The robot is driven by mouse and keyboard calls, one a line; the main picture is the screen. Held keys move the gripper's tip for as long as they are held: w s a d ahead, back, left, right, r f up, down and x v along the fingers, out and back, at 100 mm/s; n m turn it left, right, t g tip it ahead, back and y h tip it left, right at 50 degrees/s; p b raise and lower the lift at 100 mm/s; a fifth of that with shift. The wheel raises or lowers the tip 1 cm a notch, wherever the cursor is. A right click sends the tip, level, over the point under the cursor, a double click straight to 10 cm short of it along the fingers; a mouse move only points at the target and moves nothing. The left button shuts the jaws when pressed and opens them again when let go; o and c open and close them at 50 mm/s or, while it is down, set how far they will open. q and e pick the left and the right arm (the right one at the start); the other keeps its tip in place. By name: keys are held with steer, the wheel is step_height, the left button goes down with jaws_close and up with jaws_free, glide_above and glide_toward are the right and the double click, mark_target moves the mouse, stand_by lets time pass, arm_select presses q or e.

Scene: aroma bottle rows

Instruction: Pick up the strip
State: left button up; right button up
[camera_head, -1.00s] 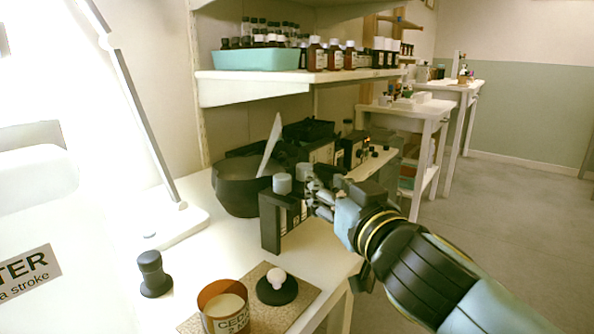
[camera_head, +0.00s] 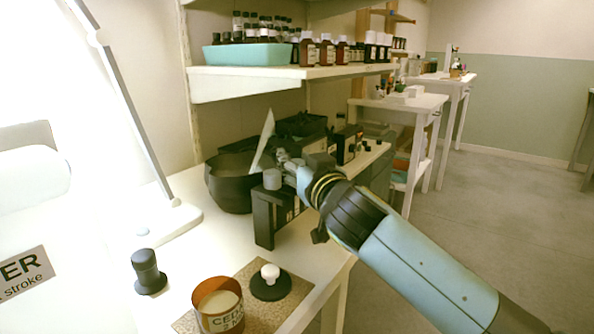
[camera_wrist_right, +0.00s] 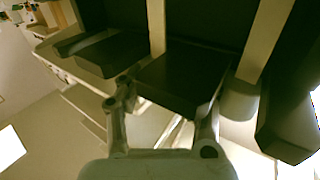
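A thin white strip (camera_head: 265,138) stands tilted, its upper part rising above a round dark pot (camera_head: 228,184). Its lower end is hidden behind the pot's rim and my gripper. My right gripper (camera_head: 283,160) is just right of the strip, above the dark boxes, its fingertips small and partly hidden in the head view. In the right wrist view its two fingers (camera_wrist_right: 163,112) are spread apart, and I cannot make out the strip clearly between them. My left gripper is not in view.
A candle jar (camera_head: 218,308) and a black disc with a white knob (camera_head: 270,285) are at the front. A shelf (camera_head: 240,85) with bottles hangs above.

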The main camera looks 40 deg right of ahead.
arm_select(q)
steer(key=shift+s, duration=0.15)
arm_select(e)
steer(key=shift+c, duration=0.3)
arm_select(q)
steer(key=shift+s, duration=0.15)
arm_select(e)
steer(key=c, duration=0.6)
steer(key=shift+c, duration=0.2)
steer(key=shift+r, duration=0.1)
step_height(320, 180, up, 17)
steer(key=p, duration=0.6)
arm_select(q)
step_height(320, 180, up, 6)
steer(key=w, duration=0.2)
arm_select(e)
steer(key=shift+r, duration=0.45)
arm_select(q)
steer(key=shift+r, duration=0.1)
